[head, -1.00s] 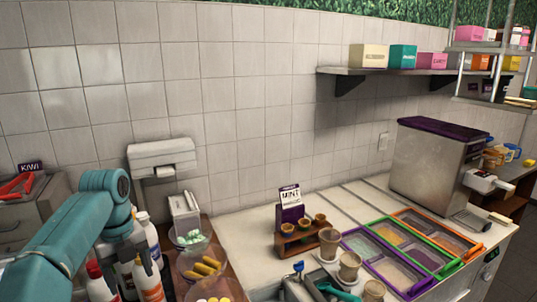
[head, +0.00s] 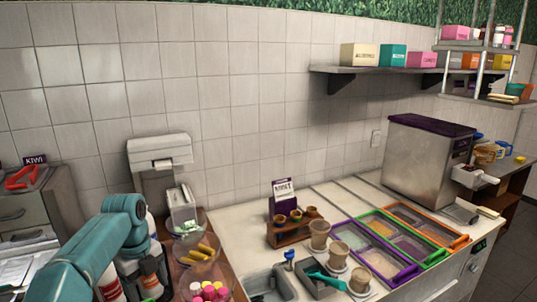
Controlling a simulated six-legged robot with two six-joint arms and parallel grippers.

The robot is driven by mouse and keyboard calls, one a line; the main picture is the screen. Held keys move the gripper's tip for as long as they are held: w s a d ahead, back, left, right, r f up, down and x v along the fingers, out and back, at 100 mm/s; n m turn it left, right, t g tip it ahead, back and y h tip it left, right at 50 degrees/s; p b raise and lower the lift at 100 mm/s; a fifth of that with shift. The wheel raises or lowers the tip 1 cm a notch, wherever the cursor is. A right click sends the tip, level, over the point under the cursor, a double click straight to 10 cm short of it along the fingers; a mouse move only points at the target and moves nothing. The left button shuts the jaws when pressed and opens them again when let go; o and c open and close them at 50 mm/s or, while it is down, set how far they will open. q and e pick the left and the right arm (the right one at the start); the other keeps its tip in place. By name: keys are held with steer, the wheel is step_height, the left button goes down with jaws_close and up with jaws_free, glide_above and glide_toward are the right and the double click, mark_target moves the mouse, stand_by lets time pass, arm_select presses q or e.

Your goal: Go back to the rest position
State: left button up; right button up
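My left arm reaches in from the lower left in the head view. My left gripper (head: 153,268) points down among bottles at the left end of the counter. Its fingers are dark and small, and the bottles crowd them, so I cannot tell whether they are open or shut, or whether they touch a bottle. A white bottle with a red label (head: 108,284) stands beside it, partly hidden by my arm. My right gripper is not in view.
Topping bowls (head: 200,250) stand right of the bottles. A cup rack (head: 296,228), filled cups (head: 319,236) and framed topping trays (head: 375,250) occupy the counter. A metal machine (head: 425,160) stands at the back right. A drawer cabinet (head: 30,210) is at the left.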

arm_select(q)
steer(key=s+d+f+n+h+b, duration=0.1)
steer(key=s+d+f+n, duration=0.2)
steer(key=f, duration=0.6)
steer(key=s+d+f+n+b, duration=0.1)
steer(key=d+f+n, duration=0.25)
steer(key=f, duration=0.55)
steer(key=s+d+f+n+h+b, duration=0.1)
steer(key=s+d+f+n, duration=0.2)
steer(key=f, duration=0.6)
steer(key=s+d+f+n+b, duration=0.1)
steer(key=s+d+f+n, duration=0.1)
steer(key=s+n, duration=0.3)
steer(key=s+d+f+n+h, duration=0.1)
steer(key=s+f+n, duration=0.4)
steer(key=s, duration=0.5)
steer(key=s+d+f+n+b, duration=0.1)
steer(key=s+d+f+n, duration=0.2)
steer(key=s+n, duration=0.4)
steer(key=shift+s+d+f+t+b, duration=0.15)
steer(key=shift+s+f+t+b, duration=0.15)
steer(key=shift+s+f, duration=0.35)
steer(key=shift+w+f, duration=0.1)
steer(key=shift+w, duration=0.1)
steer(key=shift+s, duration=0.15)
